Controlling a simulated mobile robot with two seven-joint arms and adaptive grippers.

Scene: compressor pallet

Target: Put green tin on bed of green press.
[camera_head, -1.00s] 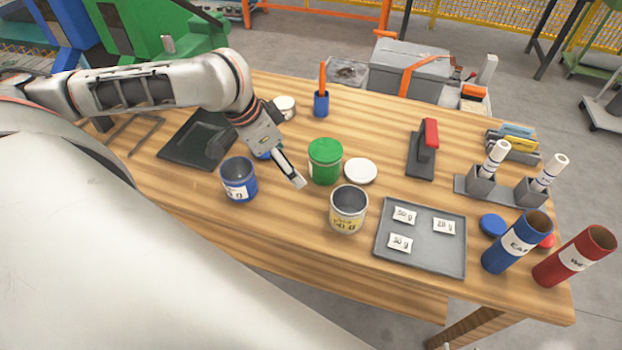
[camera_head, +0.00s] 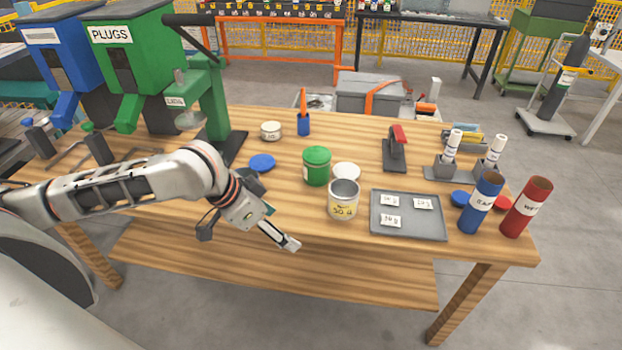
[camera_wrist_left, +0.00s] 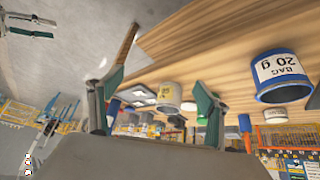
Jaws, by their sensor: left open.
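The green tin (camera_head: 317,168) stands upright with its green top on the wooden table, mid-table in the head view. The green press (camera_head: 213,105) stands at the table's back left; its dark bed (camera_head: 234,148) is partly visible and looks empty. My left gripper (camera_head: 278,235) is open and empty near the table's front edge, left of and nearer than the green tin. Its two fingers also show spread in the left wrist view (camera_wrist_left: 152,108).
A grey tin (camera_head: 343,199) and a white lid (camera_head: 346,172) are close by the green tin. A blue tin (camera_wrist_left: 283,78) is mostly behind my arm in the head view.

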